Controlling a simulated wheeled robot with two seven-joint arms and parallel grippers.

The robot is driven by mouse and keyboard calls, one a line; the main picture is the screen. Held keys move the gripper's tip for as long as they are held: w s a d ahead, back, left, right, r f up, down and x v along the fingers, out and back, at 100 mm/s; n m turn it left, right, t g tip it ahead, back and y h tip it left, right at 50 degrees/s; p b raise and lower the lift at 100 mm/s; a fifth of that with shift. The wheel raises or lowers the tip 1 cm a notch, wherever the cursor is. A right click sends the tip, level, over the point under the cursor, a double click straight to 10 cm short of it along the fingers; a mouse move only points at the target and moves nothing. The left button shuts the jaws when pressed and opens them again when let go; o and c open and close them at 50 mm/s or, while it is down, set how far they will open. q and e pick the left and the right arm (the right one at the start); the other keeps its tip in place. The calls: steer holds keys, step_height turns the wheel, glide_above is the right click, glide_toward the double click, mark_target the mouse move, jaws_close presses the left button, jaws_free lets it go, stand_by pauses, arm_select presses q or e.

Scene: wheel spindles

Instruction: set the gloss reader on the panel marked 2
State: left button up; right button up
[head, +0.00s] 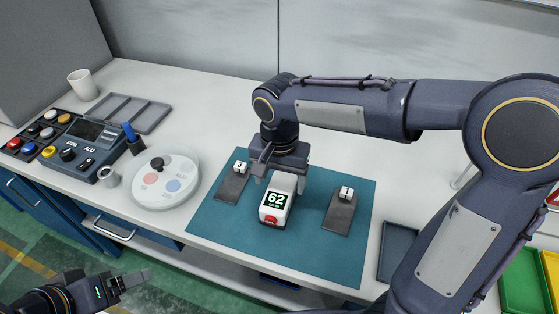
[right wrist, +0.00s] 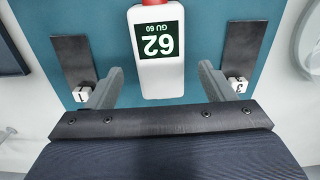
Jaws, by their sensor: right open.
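The gloss reader (head: 277,200) is a white block with a dark screen reading 62 and a red end; it stands on the teal mat (head: 330,257). In the right wrist view the reader (right wrist: 157,70) lies between the fingers, with gaps on both sides. My right gripper (head: 281,172) is open at the reader's far end. Dark panels marked 3 (head: 232,187) and 1 (head: 339,215) lie left and right of the reader. No panel marked 2 shows; whether one is under the reader is hidden. My left gripper (head: 130,281) is low at left, away from the mat.
A round white dish (head: 163,200) with coloured spots is left of the mat. A control box (head: 85,140), grey tray (head: 132,112) and mug (head: 83,85) stand farther left. A dark flat tray (head: 397,250) lies right of the mat. The bench behind the mat is clear.

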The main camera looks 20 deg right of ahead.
mark_target(280, 191)
step_height(280, 191, up, 6)
steer(key=s+d+f+n+t+y, duration=0.2)
steer(key=s+d, duration=0.2)
steer(key=s, duration=0.4)
steer(key=s+d+f+n+t+y, duration=0.1)
steer(key=s+d+f+n+t, duration=0.1)
steer(key=s+d, duration=0.3)
steer(key=s+t, duration=0.1)
steer(key=s, duration=0.2)
steer(key=shift+s+f+n+t+y, duration=0.15)
steer(key=shift+f+n+t+y, duration=0.15)
steer(key=shift+n+y, duration=0.1)
